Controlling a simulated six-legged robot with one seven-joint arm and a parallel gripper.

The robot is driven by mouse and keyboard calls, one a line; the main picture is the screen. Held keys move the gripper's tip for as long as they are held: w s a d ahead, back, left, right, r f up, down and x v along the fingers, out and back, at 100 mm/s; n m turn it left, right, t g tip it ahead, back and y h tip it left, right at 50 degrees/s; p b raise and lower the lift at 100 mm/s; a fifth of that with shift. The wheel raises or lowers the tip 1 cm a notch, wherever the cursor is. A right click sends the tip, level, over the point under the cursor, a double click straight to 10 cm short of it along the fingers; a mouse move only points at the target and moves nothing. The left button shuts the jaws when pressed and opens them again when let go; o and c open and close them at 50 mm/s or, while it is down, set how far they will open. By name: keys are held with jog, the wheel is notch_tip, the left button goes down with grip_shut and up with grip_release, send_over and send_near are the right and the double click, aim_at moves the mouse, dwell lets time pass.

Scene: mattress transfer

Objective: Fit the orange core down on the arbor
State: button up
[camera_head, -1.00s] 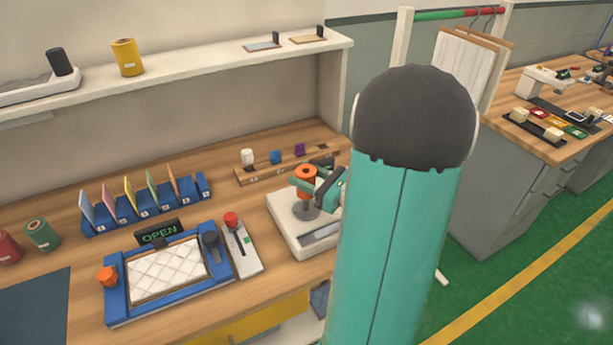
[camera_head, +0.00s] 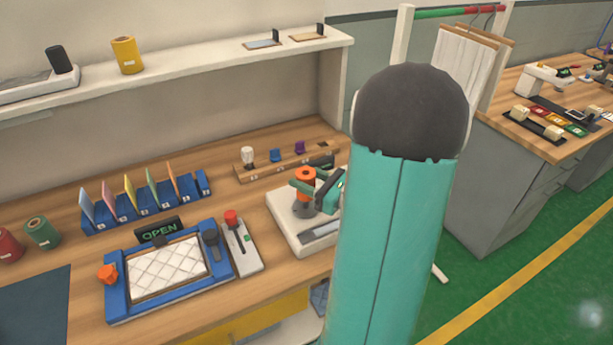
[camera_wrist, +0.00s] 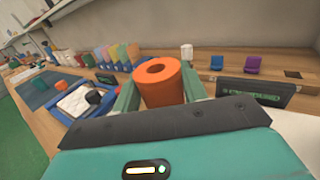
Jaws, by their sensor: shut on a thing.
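The orange core (camera_head: 306,174) is a short hollow cylinder held upright between the fingers of my gripper (camera_head: 318,187). In the wrist view the core (camera_wrist: 160,80) shows its open top hole, with a green finger of my gripper (camera_wrist: 162,97) on each side. In the head view the core is above the grey round arbor (camera_head: 303,208) on the white machine base (camera_head: 284,229). The core's lower end is partly hidden by the gripper, so I cannot tell whether it is around the arbor or just above it.
A blue frame with a white quilted pad (camera_head: 167,270) and an OPEN sign (camera_head: 159,231) lies left of the machine. A red-knobbed lever unit (camera_head: 242,246) stands between them. A wooden rack with small pieces (camera_head: 247,174) stands behind. Blue card holders (camera_head: 148,210) are at the back left.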

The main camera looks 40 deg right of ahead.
jog(key=shift+f, duration=2.1)
jog(key=o, duration=1.1)
jog(key=shift+c, duration=0.2)
jog(key=v, duration=1.4)
jog(key=shift+w+a, duration=0.1)
